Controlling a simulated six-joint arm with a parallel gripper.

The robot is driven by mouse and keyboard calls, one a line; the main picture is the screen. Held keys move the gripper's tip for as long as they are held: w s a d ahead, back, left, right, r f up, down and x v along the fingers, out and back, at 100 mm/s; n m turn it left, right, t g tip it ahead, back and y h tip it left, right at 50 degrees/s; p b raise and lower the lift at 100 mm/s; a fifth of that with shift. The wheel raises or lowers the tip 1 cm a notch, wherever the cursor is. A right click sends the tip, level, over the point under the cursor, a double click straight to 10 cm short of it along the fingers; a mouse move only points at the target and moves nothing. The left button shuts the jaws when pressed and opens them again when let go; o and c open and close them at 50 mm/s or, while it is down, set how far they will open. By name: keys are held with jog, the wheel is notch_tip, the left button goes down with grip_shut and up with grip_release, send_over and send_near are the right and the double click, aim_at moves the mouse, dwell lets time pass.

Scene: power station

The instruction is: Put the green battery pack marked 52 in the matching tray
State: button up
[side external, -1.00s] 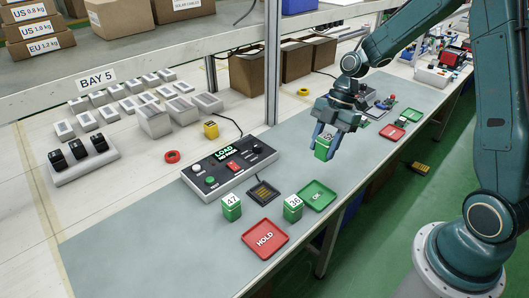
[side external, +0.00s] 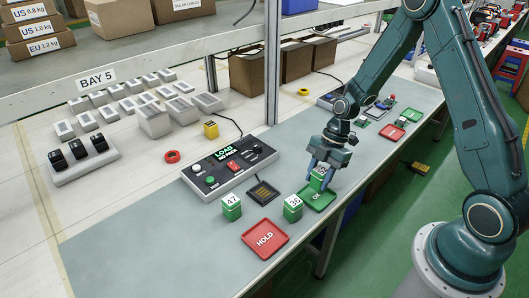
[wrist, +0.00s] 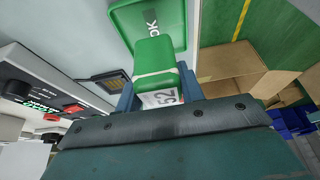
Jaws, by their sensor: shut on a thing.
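The green battery pack marked 52 (wrist: 155,58) is held between my gripper's fingers; its white label shows in the wrist view. My gripper (side external: 319,178) is shut on it in the side view, where the pack (side external: 318,180) is partly hidden by the fingers. The pack is over or at the near edge of the green OK tray (side external: 325,201); I cannot tell if it touches. The tray also shows in the wrist view (wrist: 172,22). A red HOLD tray (side external: 265,239) lies to the left. Green packs marked 47 (side external: 231,208) and 36 (side external: 292,208) stand on the mat.
A control box (side external: 230,167) reading LOAD on its screen stands behind, with a dark square pad (side external: 263,192) in front of it. Another red tray (side external: 391,132) and green tray lie farther right. The mat's left part is clear.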

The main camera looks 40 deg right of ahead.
aim_at(317, 185)
jog(key=shift+f, duration=1.85)
jog(key=shift+f, duration=0.15)
jog(key=o, duration=1.2)
jog(key=v, duration=1.2)
